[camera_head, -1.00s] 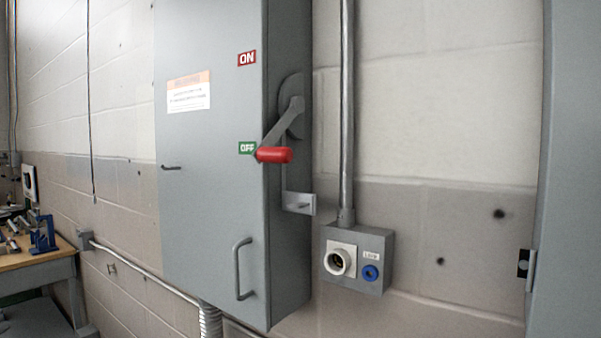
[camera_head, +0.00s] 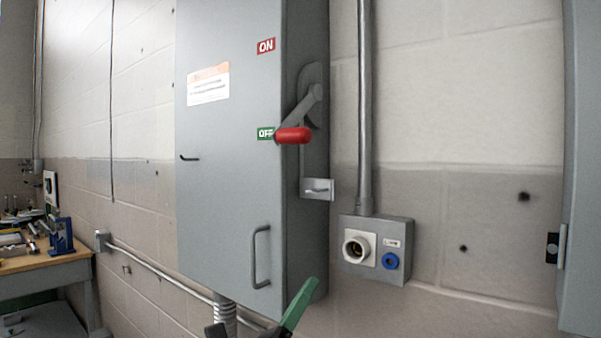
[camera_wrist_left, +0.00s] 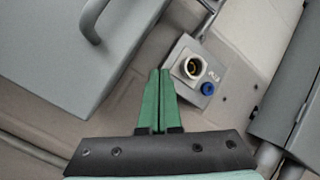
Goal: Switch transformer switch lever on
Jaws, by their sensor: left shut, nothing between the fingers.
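The switch lever (camera_head: 305,107) is a grey arm with a red handle (camera_head: 293,135) on the right side of the grey transformer box (camera_head: 222,210). The handle is level with the green OFF label (camera_head: 265,133), below the red ON label (camera_head: 266,46). My left gripper (camera_head: 305,290) enters at the bottom of the head view, below the lever and apart from it. In the left wrist view its green fingers (camera_wrist_left: 159,75) are together with nothing between them. The lever is not in the left wrist view. My right gripper is not in view.
A small socket box (camera_head: 376,250) with a white round socket and a blue one is on the wall at right, under a vertical conduit (camera_head: 364,110). A door handle (camera_head: 260,257) sticks out of the box front. A workbench (camera_head: 45,262) stands at far left.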

